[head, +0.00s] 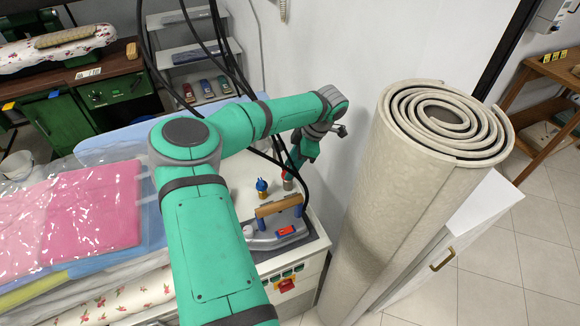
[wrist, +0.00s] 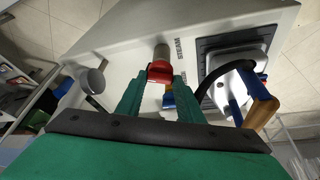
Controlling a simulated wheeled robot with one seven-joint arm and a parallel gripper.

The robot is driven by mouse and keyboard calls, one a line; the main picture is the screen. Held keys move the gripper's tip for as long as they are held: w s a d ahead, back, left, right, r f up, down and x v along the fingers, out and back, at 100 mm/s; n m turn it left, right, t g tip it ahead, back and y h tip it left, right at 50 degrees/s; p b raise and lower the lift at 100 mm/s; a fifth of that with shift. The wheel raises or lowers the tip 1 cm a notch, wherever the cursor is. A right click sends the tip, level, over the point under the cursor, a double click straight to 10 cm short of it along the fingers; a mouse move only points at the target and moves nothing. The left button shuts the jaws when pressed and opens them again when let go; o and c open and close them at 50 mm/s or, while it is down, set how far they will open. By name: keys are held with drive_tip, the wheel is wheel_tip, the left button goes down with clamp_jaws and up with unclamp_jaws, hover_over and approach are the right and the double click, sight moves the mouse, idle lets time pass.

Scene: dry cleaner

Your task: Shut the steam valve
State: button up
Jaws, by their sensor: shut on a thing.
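The steam valve (wrist: 160,71) has a red handle and stands on the white worktop beside printed lettering that reads STEAM in the wrist view. It also shows as a small red-topped fitting (head: 288,177) below my gripper in the head view. My gripper (wrist: 160,80) is shut on the red handle, with one green finger on each side of it. In the head view my gripper (head: 301,155) is over the back of the worktop, partly hidden by cables. A blue-topped fitting (head: 262,187) stands just left of the steam valve. I cannot tell how far the handle is turned.
A steam iron (head: 277,228) with a wooden handle rests on a dark-edged plate at the worktop's front. A tall rolled carpet (head: 370,200) stands to the right, beside the white wall. Wrapped pink laundry (head: 85,210) is stacked at the left. Dark cables hang near my arm.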

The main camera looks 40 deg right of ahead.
drive_tip(key=shift+w+d+n+g+y, duration=0.15)
drive_tip(key=shift+n+g, duration=0.25)
drive_tip(key=shift+n, duration=0.75)
drive_tip(key=shift+s+d+n+g+y, duration=0.15)
drive_tip(key=shift+n+g, duration=0.25)
drive_tip(key=shift+n, duration=0.75)
drive_tip(key=shift+w+a, duration=0.1)
drive_tip(key=o, duration=1.1)
drive_tip(key=shift+w, duration=0.1)
drive_tip(key=v, duration=1)
drive_tip(key=shift+r, duration=0.35)
drive_tip(key=shift+d, duration=0.2)
